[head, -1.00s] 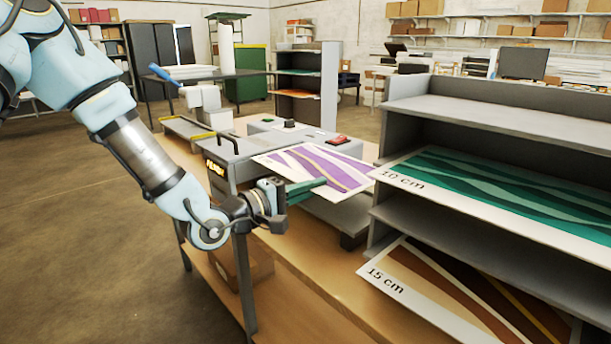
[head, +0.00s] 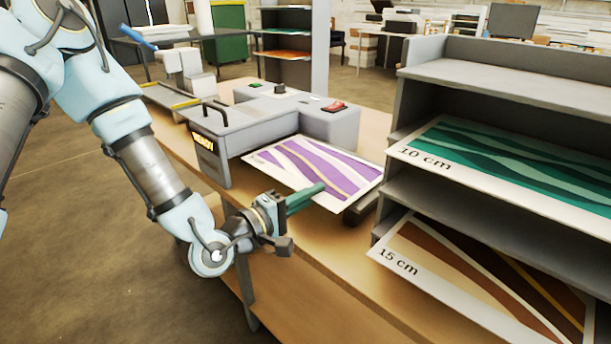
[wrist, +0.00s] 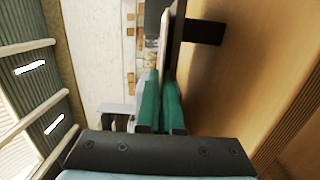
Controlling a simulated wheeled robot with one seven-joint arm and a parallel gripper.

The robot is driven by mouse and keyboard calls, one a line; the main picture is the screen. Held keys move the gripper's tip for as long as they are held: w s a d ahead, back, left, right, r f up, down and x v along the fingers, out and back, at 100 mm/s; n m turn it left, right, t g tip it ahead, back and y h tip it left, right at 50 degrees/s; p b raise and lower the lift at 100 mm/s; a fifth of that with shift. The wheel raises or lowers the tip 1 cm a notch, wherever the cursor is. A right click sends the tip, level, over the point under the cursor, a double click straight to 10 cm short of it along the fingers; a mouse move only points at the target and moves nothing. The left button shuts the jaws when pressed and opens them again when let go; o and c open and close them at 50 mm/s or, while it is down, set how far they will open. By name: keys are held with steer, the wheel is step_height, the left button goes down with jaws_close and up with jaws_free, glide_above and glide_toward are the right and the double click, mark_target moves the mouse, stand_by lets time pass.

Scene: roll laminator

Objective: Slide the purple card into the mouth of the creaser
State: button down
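The purple card (head: 325,165), with white and tan waves, lies nearly flat over a tray (head: 362,208) in front of a grey machine (head: 265,125) with a lit READY display, apparently the creaser. The card's far-left edge is close against the machine's side; I cannot tell whether it is inside the mouth, which is hidden. My gripper (head: 305,197) is at the card's near edge, one green finger above it. In the wrist view, the green fingers (wrist: 160,103) are nearly together with the card's thin edge (wrist: 164,45) between them.
A grey shelf (head: 500,85) stands close on the right, holding a green sheet (head: 520,165) marked 10 cm and a brown sheet (head: 480,275) marked 15 cm. Another device with a blue handle (head: 137,37) stands at the back left. The front table strip (head: 335,270) is clear.

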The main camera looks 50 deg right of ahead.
mark_target(262, 165)
steer(key=shift+f, duration=0.25)
steer(key=shift+w+d+p, duration=0.2)
steer(key=shift+w+p, duration=0.05)
steer(key=shift+w, duration=3.75)
steer(key=shift+w+d+p, duration=0.2)
steer(key=shift+w+p, duration=0.05)
steer(key=shift+w, duration=3.7)
steer(key=c, duration=1.5)
jaws_free()
steer(key=shift+f, duration=0.2)
steer(key=shift+c, duration=0.2)
steer(key=o, duration=0.5)
steer(key=shift+o, duration=0.2)
steer(key=shift+w+a, duration=0.1)
